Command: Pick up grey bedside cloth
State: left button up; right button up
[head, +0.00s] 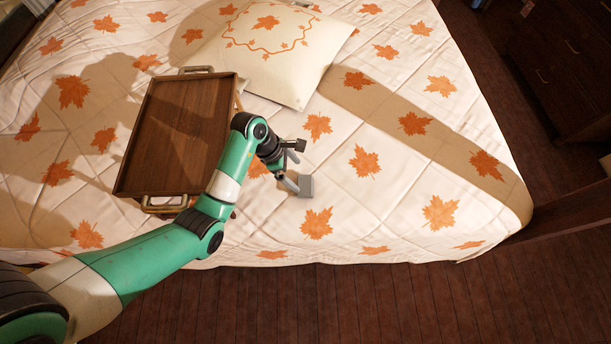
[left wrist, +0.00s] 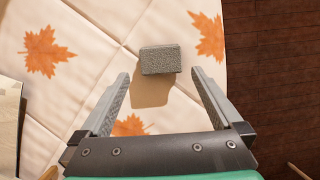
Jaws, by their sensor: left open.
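The grey cloth (head: 306,186) is a small, block-like grey piece on the bed, right of the wooden tray. In the left wrist view the cloth (left wrist: 161,59) lies just beyond the fingertips, centred in the gap between them, with a brown shadow on its near side. My left gripper (head: 297,168) is open and empty, close to the cloth; in the head view one finger overlaps or nearly meets its left edge. Whether they touch, I cannot tell. The left wrist view shows both fingers (left wrist: 160,74) spread apart. My right gripper is not in view.
A wooden tray (head: 175,130) with metal handles lies left of my forearm. A white cushion (head: 270,50) with leaf embroidery lies behind. The leaf-patterned bed (head: 400,190) is clear to the right. Its front edge drops to a dark wood floor (head: 350,300).

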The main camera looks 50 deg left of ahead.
aim_at(306, 185)
pick_arm(q)
jog(key=shift+b+x, duration=0.3)
jog(key=shift+x, duration=0.85)
jog(key=shift+w+d+f, duration=0.1)
jog(key=shift+w+f, duration=0.05)
jog(key=shift+f, duration=0.05)
jog(key=b+x, duration=0.2)
jog(key=x, duration=0.1)
jog(key=b+x, duration=0.2)
jog(key=shift+s+f, duration=0.2)
jog(key=shift+s, duration=0.05)
jog(key=shift+w+r, duration=0.1)
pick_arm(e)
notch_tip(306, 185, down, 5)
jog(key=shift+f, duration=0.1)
pick_arm(q)
jog(key=shift+c, duration=0.3)
jog(key=c, duration=0.9)
jog(key=shift+r+p, duration=0.15)
jog(key=shift+p, duration=0.15)
